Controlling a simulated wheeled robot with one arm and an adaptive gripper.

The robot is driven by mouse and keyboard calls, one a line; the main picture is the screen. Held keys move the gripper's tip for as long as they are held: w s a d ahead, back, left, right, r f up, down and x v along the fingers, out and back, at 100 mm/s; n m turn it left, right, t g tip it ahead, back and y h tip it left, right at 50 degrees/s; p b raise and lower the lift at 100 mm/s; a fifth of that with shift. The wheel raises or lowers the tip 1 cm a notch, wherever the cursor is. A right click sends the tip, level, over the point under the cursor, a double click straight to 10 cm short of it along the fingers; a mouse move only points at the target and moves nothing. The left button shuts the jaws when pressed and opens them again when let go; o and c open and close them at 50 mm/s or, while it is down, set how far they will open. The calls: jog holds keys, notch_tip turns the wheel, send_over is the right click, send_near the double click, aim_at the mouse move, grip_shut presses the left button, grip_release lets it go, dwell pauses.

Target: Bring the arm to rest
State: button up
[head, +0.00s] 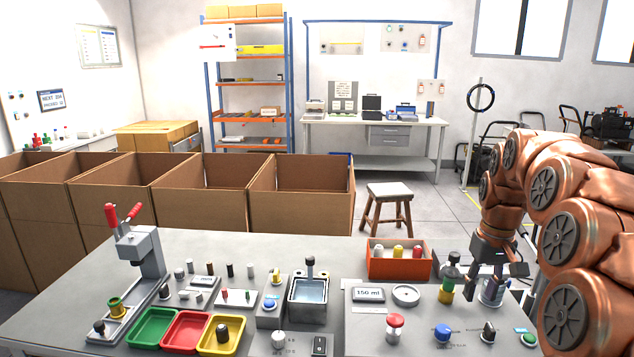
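My copper-coloured arm (571,230) arches in from the right side of the head view and bends down over the right part of the grey workbench (215,262). My gripper (494,281) hangs at its end, pointing down, with its dark fingers apart. It is low over the bench, above or around a metallic cylinder (492,293). I cannot tell whether the fingers touch this cylinder. No held thing is clearly visible. A green-and-yellow part with a dark top (448,282) stands just left of the gripper.
An orange-red bin (400,268) with small bottles stands left of the gripper. A red button (395,327) and a blue knob (442,332) sit in front. Coloured trays (152,328), a lever press (140,250) and a small basin (308,291) are further left. Cardboard boxes (300,205) stand behind the bench.

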jog(key=s+a+r+p, duration=0.1)
jog(key=s+a, duration=0.5)
jog(key=s, duration=0.2)
jog(key=s+a+p, duration=0.1)
jog(key=s+a, duration=0.6)
jog(key=s, duration=0.2)
jog(key=s+a+f+p, duration=0.1)
jog(key=s+f, duration=0.1)
jog(key=s, duration=0.6)
jog(key=s+a+f+g+p, duration=0.1)
jog(key=s+a+f, duration=0.1)
jog(key=s, duration=0.7)
jog(key=shift+f+g, duration=0.3)
jog(key=shift+f, duration=0.05)
